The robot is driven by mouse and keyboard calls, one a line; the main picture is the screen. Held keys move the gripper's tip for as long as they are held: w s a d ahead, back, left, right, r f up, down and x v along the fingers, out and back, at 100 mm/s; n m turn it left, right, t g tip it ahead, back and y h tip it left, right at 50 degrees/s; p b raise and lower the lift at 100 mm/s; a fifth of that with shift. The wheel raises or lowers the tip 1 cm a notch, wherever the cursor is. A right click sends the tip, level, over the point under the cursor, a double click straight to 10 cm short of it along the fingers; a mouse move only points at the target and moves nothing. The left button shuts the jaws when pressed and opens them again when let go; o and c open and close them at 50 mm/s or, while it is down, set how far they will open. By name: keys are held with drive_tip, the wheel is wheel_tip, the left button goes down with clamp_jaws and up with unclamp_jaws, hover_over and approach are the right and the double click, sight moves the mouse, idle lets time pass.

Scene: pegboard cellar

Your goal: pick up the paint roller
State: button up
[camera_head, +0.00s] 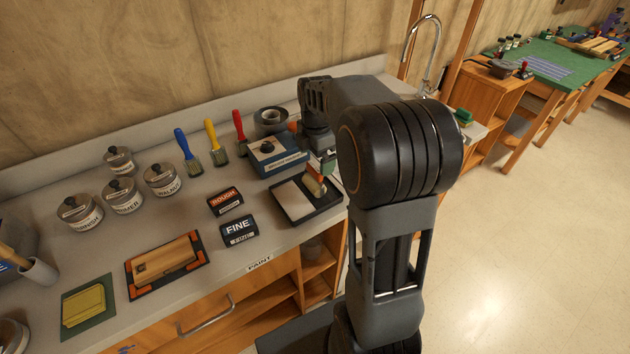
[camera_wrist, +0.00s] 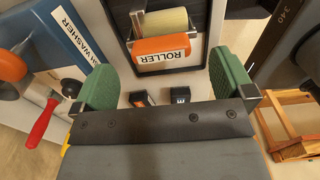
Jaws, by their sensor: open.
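The paint roller (camera_head: 315,184) lies in the black paint tray (camera_head: 291,219) on the counter, under my arm's end. In the head view my gripper (camera_head: 325,161) is partly hidden by my arm.
The blue brush washer box (camera_head: 275,157) stands close behind the tray. Brushes with blue, yellow and red (camera_head: 238,127) handles stand to the left. The ROUGH (camera_head: 226,201) and FINE (camera_head: 239,229) blocks are left of the tray. Jars (camera_head: 122,196) stand farther left. The floor at right is clear.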

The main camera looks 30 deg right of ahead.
sight(315, 166)
drive_tip(key=shift+f, duration=2)
drive_tip(key=c, duration=1.3)
drive_tip(key=shift+r, duration=0.1)
